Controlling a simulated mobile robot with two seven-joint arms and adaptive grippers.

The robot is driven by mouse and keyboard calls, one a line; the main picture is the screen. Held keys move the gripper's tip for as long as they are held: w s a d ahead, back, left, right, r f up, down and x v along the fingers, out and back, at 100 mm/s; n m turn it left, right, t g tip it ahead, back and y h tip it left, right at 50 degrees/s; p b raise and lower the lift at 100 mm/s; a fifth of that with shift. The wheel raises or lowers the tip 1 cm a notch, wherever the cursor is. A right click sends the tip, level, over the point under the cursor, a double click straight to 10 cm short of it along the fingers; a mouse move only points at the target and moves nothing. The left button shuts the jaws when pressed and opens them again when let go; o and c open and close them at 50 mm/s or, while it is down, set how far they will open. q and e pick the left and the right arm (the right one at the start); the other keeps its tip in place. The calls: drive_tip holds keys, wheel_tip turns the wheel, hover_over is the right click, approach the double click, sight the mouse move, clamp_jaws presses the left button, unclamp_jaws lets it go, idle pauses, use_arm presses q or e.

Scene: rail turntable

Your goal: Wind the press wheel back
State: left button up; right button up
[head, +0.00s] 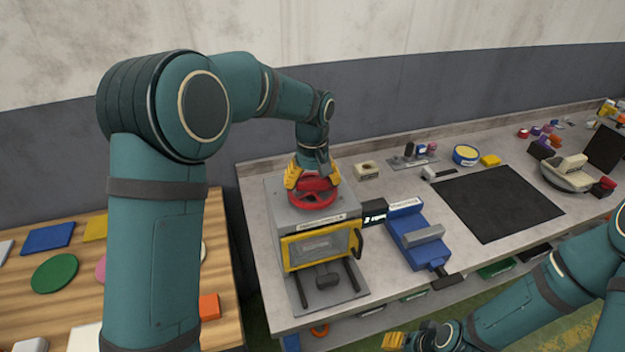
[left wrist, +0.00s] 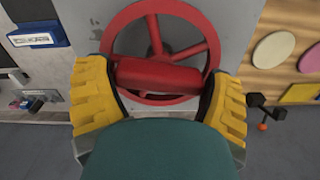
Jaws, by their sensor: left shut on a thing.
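The red press wheel (head: 313,200) lies on top of the grey press box (head: 283,215), which has a yellow-framed front window (head: 318,246). My left gripper (head: 313,178) reaches down onto the wheel from above. In the left wrist view, the wheel's spokes and rim (left wrist: 155,32) show, with a thick red grip bar (left wrist: 160,76) between the two yellow fingers of my left gripper (left wrist: 160,88). The fingers are shut on the wheel at this bar. My right gripper (head: 398,341) is low at the bottom edge, partly cut off, and its jaw opening is unclear.
A blue vise (head: 415,235) stands right of the press, with a black mat (head: 498,203) beyond it. Small parts line the back of the bench. A wooden table (head: 75,270) with coloured pieces is at left. A gap separates it from the bench.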

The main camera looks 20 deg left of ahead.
sight(313, 179)
use_arm(q)
drive_tip(key=shift+n, duration=0.6)
drive_tip(key=o, duration=0.9)
wheel_tip(313, 179, up, 12)
drive_tip(key=shift+f, duration=0.1)
